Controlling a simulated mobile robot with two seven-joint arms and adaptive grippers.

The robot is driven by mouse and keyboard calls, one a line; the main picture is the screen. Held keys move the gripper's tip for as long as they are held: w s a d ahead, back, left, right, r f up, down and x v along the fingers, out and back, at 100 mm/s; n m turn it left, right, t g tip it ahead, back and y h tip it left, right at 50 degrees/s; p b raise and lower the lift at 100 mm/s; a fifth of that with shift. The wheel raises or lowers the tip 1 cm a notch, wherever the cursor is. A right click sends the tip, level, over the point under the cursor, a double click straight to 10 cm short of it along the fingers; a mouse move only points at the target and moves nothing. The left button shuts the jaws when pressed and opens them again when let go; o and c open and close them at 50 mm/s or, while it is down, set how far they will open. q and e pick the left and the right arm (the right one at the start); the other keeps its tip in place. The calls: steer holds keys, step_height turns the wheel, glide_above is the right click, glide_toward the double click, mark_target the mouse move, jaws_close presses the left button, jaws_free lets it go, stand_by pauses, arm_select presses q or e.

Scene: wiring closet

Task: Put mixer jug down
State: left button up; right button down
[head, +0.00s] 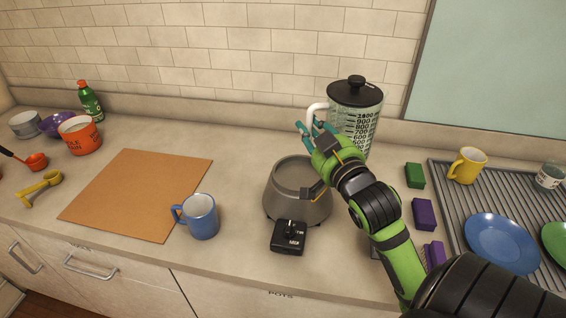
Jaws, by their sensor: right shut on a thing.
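The mixer jug (367,105) is a clear jug with printed measuring marks, a black lid and a white handle. It is upright behind the grey mixer base (297,196), which stands on the counter with a black control box at its front. My right gripper (313,128) is shut on the jug's white handle, on the jug's left side. My arm hides the jug's lower part, so I cannot tell whether it touches the counter. My left gripper is not in view.
A blue mug (197,216) stands left of the mixer base, beside a brown board (142,192). Green and purple sponges (415,175) lie right of my arm, near a ribbed drainer (450,201) with a yellow mug (467,165) and blue plate (502,243). The counter behind the board is clear.

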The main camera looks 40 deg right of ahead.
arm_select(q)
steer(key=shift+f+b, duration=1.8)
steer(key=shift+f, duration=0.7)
arm_select(e)
steer(key=w+a+f, duration=0.5)
steer(key=w+f, duration=0.4)
steer(key=f, duration=0.1)
steer(key=shift+w+f, duration=0.25)
steer(key=shift+w, duration=0.15)
steer(key=shift+f, duration=0.1)
steer(key=c, duration=1.1)
jaws_free()
steer(key=shift+f, duration=0.15)
steer(key=shift+c, duration=0.2)
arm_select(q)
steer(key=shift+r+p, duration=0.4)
arm_select(e)
steer(key=v, duration=1.2)
